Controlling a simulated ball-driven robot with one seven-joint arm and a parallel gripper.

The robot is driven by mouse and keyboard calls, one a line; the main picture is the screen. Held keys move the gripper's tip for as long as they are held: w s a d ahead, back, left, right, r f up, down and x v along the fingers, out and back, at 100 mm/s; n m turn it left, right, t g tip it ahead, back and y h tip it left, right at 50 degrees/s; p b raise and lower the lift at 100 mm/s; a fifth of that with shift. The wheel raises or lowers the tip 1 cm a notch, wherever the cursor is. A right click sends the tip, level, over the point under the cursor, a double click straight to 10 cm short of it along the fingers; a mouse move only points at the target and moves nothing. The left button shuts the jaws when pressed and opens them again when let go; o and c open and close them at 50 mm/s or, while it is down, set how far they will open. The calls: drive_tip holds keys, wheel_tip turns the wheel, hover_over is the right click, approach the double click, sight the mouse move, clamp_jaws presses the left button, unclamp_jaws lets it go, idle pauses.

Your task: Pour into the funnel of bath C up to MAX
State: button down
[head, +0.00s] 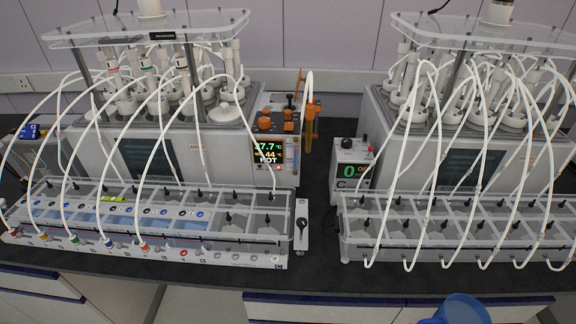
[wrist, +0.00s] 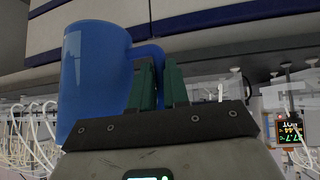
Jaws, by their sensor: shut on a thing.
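A blue jug (wrist: 88,80) fills the left of the wrist view, and part of it shows at the bottom edge of the head view (head: 462,309). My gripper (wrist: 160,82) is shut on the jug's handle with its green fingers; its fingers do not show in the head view. The jug is in front of the bench, low and right of centre. Its contents cannot be seen. A white funnel-like piece (head: 226,112) sits on the left bath (head: 205,150). A small box marked C (head: 350,172) stands beside the right bath (head: 400,112). No MAX mark is readable.
Racks of clear cells (head: 150,255) and (head: 440,254) line the bench front, with white tubes arching above them. Clear shelves (head: 150,28) overhang both baths. A display (head: 268,153) reads HOT.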

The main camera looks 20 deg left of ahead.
drive_tip(key=r+p, duration=0.1)
drive_tip(key=r, duration=0.1)
drive_tip(key=d+r+p, duration=0.1)
drive_tip(key=r, duration=0.1)
drive_tip(key=shift+d+p, duration=0.1)
drive_tip(key=shift+p, duration=0.3)
drive_tip(key=shift+s, duration=0.1)
drive_tip(key=shift+w+r, duration=0.2)
